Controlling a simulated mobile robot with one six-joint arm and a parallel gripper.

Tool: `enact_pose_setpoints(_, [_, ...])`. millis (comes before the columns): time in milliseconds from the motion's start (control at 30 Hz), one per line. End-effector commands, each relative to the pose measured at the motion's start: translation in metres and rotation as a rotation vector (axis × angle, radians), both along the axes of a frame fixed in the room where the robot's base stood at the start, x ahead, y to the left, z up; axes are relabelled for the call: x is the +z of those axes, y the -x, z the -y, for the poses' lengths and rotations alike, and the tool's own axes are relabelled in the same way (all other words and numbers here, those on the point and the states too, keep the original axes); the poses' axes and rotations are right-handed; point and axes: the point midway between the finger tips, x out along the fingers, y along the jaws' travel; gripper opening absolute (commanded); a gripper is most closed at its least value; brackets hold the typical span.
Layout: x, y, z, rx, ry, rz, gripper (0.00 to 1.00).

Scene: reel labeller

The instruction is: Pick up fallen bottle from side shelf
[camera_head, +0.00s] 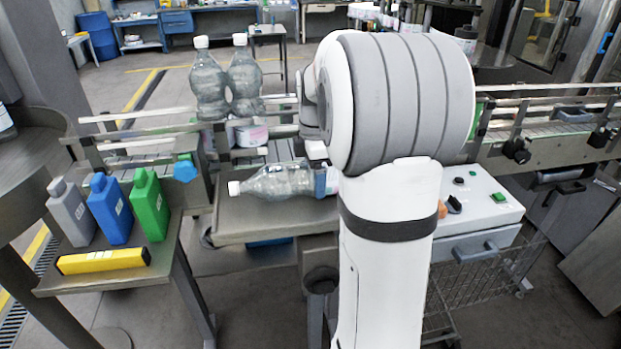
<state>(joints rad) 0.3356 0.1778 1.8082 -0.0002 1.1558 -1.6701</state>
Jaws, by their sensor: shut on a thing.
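A clear plastic bottle (279,181) with a white cap lies on its side on the grey side shelf (262,218). Its cap points left, and its base end is hidden behind my arm. My gripper (321,178) shows only in small part at the left edge of my arm, at the right end of the bottle. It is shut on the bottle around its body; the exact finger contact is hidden. The bottle appears level and at the shelf surface; I cannot tell whether it is lifted.
Two upright clear bottles (208,82) stand by the conveyor rails (140,135) behind the shelf. A left side table (100,280) holds grey, blue and green jugs (110,208) and a yellow bar (103,261). A control box (480,205) stands right of my arm.

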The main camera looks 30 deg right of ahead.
Motion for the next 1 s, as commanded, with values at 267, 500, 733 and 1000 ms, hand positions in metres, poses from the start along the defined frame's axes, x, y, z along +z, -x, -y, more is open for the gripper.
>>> enact_pose_setpoints(267, [0.0, 0.0, 0.0, -0.001, 0.0, 0.001, 0.12])
enact_pose_setpoints(500, [0.003, -0.001, 0.001, -0.001, 0.002, 0.006, 0.1])
enact_pose_setpoints(733, [0.021, -0.001, 0.001, -0.001, 0.003, 0.009, 0.1])
enact_pose_setpoints(1000, [0.068, -0.001, 0.001, -0.001, 0.003, 0.009, 0.1])
